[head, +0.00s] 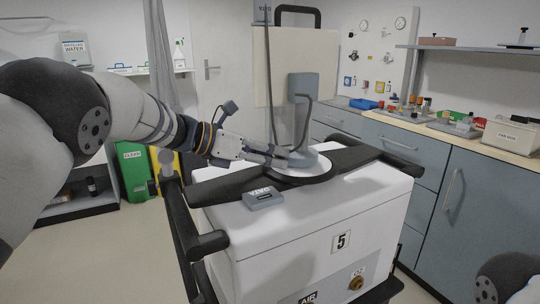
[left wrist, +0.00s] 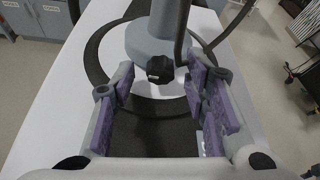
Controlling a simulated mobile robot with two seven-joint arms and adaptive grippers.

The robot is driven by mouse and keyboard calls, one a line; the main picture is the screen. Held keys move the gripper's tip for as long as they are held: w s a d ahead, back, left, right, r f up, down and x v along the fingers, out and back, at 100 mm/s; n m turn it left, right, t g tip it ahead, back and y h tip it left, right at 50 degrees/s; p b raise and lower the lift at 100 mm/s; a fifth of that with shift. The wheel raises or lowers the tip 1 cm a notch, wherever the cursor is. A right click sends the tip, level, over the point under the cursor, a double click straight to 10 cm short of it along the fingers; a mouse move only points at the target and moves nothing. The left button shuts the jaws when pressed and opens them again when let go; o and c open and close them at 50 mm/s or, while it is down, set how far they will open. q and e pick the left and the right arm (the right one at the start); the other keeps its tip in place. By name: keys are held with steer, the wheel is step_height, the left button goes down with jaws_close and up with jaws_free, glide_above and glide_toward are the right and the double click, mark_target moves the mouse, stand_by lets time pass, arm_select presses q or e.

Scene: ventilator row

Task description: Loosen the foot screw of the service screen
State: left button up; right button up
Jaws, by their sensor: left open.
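The foot screw (left wrist: 160,69) is a dark knob on the near side of the foot. My left gripper (head: 282,157) is open and empty, low over the top and facing the foot. In the left wrist view its purple-padded fingers (left wrist: 158,90) lie either side of the knob, apart from it. My right gripper is not visible.
A small grey box (head: 263,198) labelled DATA sits on the ventilator's near edge. A dark handlebar (head: 178,215) runs along its left side. A dark cable (left wrist: 182,35) hangs beside the post. A counter (head: 440,125) with bins stands at the right.

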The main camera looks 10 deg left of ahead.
arm_select(q)
steer(key=shift+r, duration=0.1)
jaws_close()
steer(key=n+b, duration=0.1)
steer(key=f+n+g+h+b, duration=0.1)
steer(key=n, duration=0.1)
steer(key=shift+w+a+f, duration=0.1)
steer(key=shift+w, duration=0.1)
steer(key=shift+r+n+g+h+b, duration=0.25)
steer(key=shift+n+g+h+b, duration=0.15)
steer(key=shift+h+b, duration=0.1)
steer(key=shift+s+r, duration=0.1)
steer(key=shift+r, duration=0.15)
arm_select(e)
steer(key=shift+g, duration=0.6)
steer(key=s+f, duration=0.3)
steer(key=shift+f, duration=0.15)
arm_select(q)
jaws_free()
